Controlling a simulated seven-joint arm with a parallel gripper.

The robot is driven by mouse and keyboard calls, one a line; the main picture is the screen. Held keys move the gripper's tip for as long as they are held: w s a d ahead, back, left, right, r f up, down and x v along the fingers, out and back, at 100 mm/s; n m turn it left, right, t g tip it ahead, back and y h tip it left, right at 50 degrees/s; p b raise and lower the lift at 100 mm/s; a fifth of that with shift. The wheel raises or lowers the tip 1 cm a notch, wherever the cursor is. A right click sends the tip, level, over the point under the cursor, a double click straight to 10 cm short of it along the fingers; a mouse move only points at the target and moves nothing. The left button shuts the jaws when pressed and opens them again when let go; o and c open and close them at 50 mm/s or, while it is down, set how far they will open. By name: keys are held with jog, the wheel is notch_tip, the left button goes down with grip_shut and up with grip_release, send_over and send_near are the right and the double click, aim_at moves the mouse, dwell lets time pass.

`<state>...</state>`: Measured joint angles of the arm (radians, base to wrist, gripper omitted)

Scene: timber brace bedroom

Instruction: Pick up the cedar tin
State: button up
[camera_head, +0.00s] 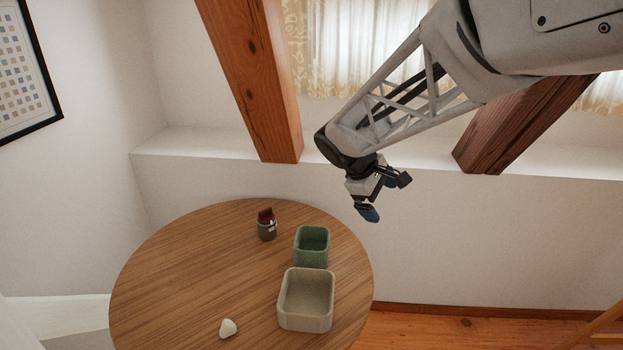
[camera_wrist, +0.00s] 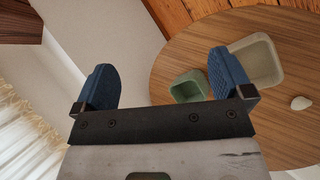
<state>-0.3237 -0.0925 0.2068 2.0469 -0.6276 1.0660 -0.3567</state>
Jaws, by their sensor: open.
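A small dark grey container with a reddish-brown top (camera_head: 267,225) stands on the round wooden table, near its back edge. It is the only thing in view that could be the cedar tin; it is too small to read any label. It does not show in the wrist view. My gripper (camera_head: 388,196) is open and empty, above and to the right of the container in the head view, apart from the table. Its two blue fingers stand wide apart in the wrist view (camera_wrist: 164,84).
On the round table (camera_head: 190,265), a green square bin (camera_head: 312,262) stands just right of the container. A larger cream bin (camera_head: 305,324) is in front of it. A small white lump (camera_head: 228,328) lies front left. Sloping timber braces (camera_head: 254,80) rise behind. The table's left is clear.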

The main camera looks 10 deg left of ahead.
jog(key=w+a+f+n+t+h, duration=0.2)
jog(key=w+a+f+n, duration=0.3)
jog(key=w+a, duration=0.55)
jog(key=n+t+h, duration=0.1)
jog(key=n+t, duration=0.5)
jog(key=n, duration=0.5)
send_near(265, 217)
jog(key=shift+w+d, duration=0.25)
jog(key=shift+w, duration=0.3)
jog(key=shift+w+d, duration=0.3)
jog(key=shift+w, duration=0.3)
jog(key=shift+x, duration=1.3)
jog(key=shift+d, duration=0.1)
jog(key=shift+x, duration=2.55)
jog(key=shift+c, duration=0.2)
